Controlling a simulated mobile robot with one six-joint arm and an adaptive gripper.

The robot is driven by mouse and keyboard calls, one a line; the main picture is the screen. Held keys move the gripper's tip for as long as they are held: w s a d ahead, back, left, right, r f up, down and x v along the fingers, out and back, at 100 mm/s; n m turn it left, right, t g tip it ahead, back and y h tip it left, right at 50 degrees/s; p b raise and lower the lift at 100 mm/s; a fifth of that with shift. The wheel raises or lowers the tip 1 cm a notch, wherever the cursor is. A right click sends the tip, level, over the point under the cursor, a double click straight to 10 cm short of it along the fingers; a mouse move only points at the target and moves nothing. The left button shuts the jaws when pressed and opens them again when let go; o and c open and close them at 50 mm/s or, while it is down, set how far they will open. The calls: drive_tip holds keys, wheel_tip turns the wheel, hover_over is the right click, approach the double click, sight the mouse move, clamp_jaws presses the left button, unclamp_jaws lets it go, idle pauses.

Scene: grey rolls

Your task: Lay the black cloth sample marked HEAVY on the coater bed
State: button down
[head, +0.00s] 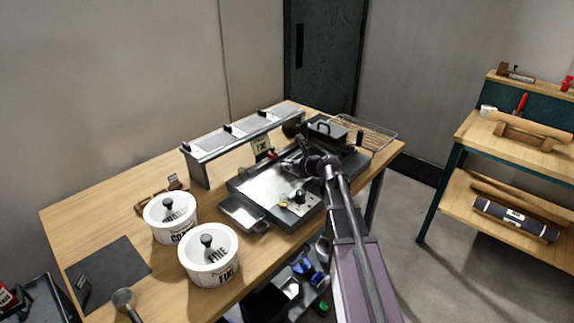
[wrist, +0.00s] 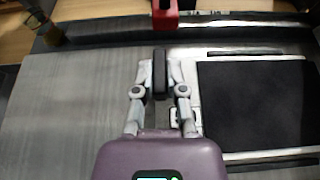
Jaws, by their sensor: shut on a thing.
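A black flat sheet (head: 112,262) lies on the table at the left, with a dark upright tab at its front left edge. I can read no HEAVY mark. The coater bed (head: 262,187) is a grey metal plate in the table's middle; it fills the left of the wrist view (wrist: 75,95). My gripper (head: 300,160) is over the coater's right part. In the wrist view (wrist: 160,80) its fingers are shut on a narrow black upright piece (wrist: 160,68). What hangs below that piece is hidden. A black square panel (wrist: 255,105) lies right of the fingers.
Two white lidded tubs, one marked FINE (head: 208,262) and the other partly readable (head: 170,222), stand left of the coater. A raised rack (head: 240,140) runs behind it. A wire tray (head: 370,132) is at the far right. A red part (wrist: 165,15) is ahead of the fingers.

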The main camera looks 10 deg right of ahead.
drive_tip(key=shift+f, duration=0.2)
drive_tip(key=c, duration=0.6)
unclamp_jaws()
drive_tip(key=shift+r, duration=0.15)
wheel_tip(320, 180, up, 9)
drive_tip(key=p, duration=0.8)
drive_tip(key=shift+p, duration=0.3)
